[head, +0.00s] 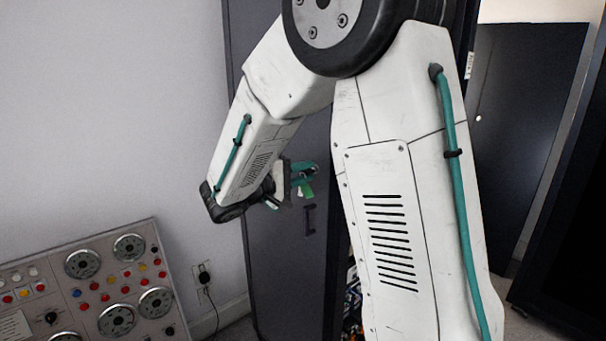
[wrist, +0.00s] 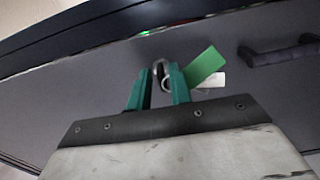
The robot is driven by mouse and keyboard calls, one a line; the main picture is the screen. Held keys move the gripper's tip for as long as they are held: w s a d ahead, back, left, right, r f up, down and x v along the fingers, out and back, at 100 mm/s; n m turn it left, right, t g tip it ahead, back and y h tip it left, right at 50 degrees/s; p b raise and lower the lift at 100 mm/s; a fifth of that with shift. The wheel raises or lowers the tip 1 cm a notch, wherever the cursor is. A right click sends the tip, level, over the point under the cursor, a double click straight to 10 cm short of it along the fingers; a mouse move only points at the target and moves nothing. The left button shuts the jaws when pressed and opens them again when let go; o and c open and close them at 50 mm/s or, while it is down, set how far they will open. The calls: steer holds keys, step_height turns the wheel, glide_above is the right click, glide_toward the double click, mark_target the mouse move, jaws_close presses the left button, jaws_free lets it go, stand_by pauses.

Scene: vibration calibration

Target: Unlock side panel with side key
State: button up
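My gripper (wrist: 160,85) has its two green fingers around a small metal ring, the visible part of the side key (wrist: 162,72). A green tag (wrist: 205,67) and a white tag hang beside the ring, to the right of the fingers. The key's shaft and tip are hidden. The dark grey side panel (wrist: 70,95) lies just beyond the fingertips, with a black handle (wrist: 280,53) at the right. In the head view my gripper (head: 302,178) is in front of the dark panel (head: 283,240), above its handle (head: 309,219). I cannot tell whether the key is in a lock.
A control console (head: 95,290) with dials and colored buttons stands at the lower left. A wall socket with a plug (head: 203,275) is behind it. Another dark cabinet (head: 560,220) stands at the right. Cables or parts show low behind my arm.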

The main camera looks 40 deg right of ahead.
steer(key=shift+s+f, duration=0.1)
steer(key=shift+f, duration=0.15)
